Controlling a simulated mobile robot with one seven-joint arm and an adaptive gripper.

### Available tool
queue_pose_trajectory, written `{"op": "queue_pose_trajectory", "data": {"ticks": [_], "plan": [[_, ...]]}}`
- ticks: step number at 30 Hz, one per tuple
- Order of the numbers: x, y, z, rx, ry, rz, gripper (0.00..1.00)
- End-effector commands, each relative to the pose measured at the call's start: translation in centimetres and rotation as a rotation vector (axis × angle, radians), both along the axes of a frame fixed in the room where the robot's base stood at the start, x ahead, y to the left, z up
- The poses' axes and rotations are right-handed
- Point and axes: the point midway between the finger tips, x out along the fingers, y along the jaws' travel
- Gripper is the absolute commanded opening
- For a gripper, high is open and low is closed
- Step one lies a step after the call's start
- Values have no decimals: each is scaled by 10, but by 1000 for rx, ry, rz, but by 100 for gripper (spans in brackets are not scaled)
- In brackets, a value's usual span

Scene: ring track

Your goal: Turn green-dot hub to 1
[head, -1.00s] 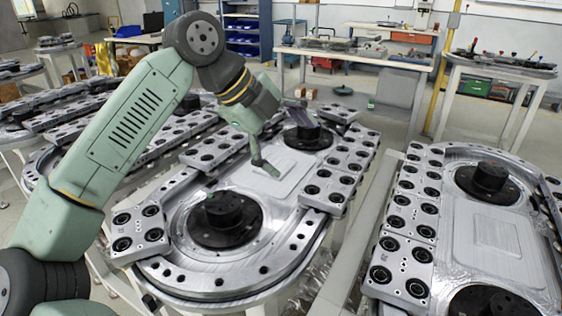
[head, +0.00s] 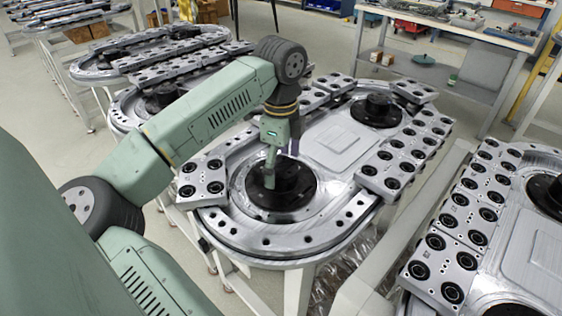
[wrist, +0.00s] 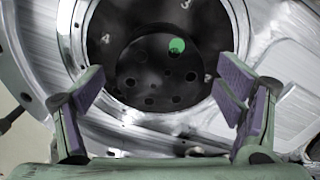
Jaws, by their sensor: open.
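The near black hub (head: 298,182) sits in the round end of the silver ring track (head: 262,241). In the wrist view the hub (wrist: 150,77) shows a ring of holes and a bright green dot (wrist: 177,45) at its upper right. A white 4 is at the upper left of the dark plate around it, and what looks like a 3 is at the top edge. A mark at the right is too small to read. My gripper (head: 280,160) points down over the hub. In the wrist view my gripper (wrist: 161,85) is open, its purple pads apart on either side of the hub.
A second black hub (head: 377,110) stands at the track's far end. Silver blocks with black rings (head: 393,168) line the track's sides. Another track (head: 535,240) stands to the right, and a workbench (head: 440,32) is behind. The flat plate (head: 340,142) between the hubs is clear.

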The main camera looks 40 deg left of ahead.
Motion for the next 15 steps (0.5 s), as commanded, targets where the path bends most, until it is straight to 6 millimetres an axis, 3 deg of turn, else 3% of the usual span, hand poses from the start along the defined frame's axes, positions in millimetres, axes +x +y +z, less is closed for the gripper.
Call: {"op": "queue_pose_trajectory", "data": {"ticks": [11,15], "plan": [[0,0,-9,0,0,-1,86],[0,0,-8,0,0,-1,78]]}}
